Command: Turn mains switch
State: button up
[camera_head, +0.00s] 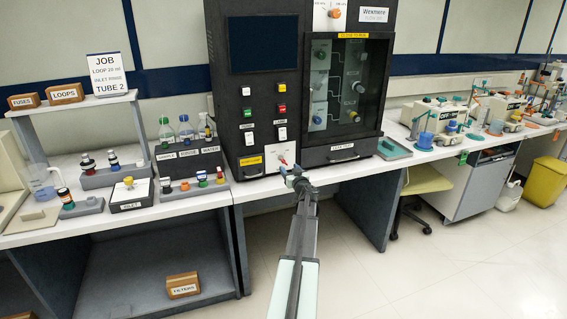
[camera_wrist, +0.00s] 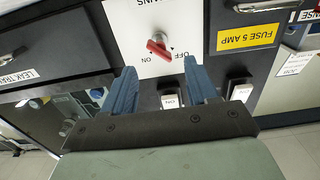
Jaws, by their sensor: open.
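The mains switch is a red handle (camera_wrist: 160,48) on a white plate (camera_wrist: 125,25) marked MAINS, OFF and ON. The wrist view shows it upside down, and the handle slants with one end toward the OFF mark. In the head view the white plate (camera_head: 284,157) sits low on the front of the black cabinet. My gripper (camera_wrist: 161,68) is open and empty. Its blue fingers point at the plate, one on each side of the handle in the picture; they appear apart from it. It also shows in the head view (camera_head: 292,174), just in front of the plate.
A yellow FUSE 5 AMP label (camera_wrist: 247,38) and white rocker switches (camera_wrist: 170,101) lie close to the plate. In the head view, a glass-fronted compartment (camera_head: 345,85) is right of it, and an INLET box (camera_head: 130,194) and bottles stand on the left bench.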

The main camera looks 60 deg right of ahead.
aim_at(285, 163)
jog(key=x, duration=0.8)
jog(key=shift+f, duration=0.1)
grip_shut()
